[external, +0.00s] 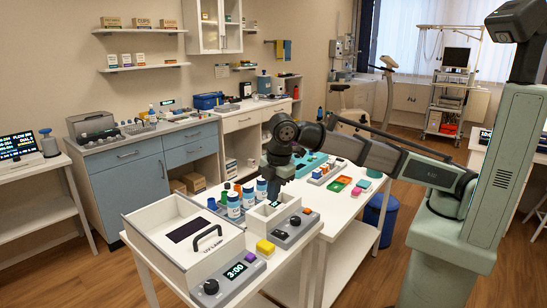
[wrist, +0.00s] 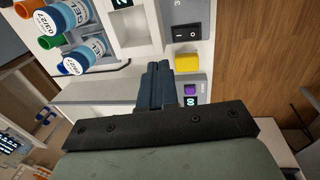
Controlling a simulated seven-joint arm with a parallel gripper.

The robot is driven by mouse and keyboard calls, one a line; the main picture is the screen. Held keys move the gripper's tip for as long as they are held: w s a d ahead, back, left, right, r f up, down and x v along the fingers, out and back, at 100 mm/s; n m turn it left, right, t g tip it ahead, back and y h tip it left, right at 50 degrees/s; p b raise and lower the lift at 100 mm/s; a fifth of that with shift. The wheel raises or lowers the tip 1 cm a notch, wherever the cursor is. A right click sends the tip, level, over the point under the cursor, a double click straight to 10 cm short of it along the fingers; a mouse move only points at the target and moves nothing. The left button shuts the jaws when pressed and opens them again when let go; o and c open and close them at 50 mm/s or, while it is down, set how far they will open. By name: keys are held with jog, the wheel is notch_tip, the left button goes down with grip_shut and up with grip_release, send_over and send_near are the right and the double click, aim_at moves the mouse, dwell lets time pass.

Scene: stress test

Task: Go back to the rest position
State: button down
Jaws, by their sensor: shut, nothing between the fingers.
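My gripper (external: 279,172) is at the end of my arm, above the white bench in the external view, over the area between the bottles and the grey control box. In the wrist view my gripper (wrist: 159,68) points at the bench devices, with its dark fingers together and nothing between them. The arm reaches in from its green base at the right of the external view.
A white UV lamp box (external: 184,233) with a black handle is at the front left. A yellow block (external: 265,247) lies near a control box (external: 290,232). Coloured trays (external: 339,184) are farther right. Wooden floor surrounds the bench.

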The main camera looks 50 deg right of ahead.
jog(key=shift+w+r, duration=0.15)
jog(key=shift+r, duration=0.75)
jog(key=shift+w+r, duration=0.15)
jog(key=shift+r, duration=0.7)
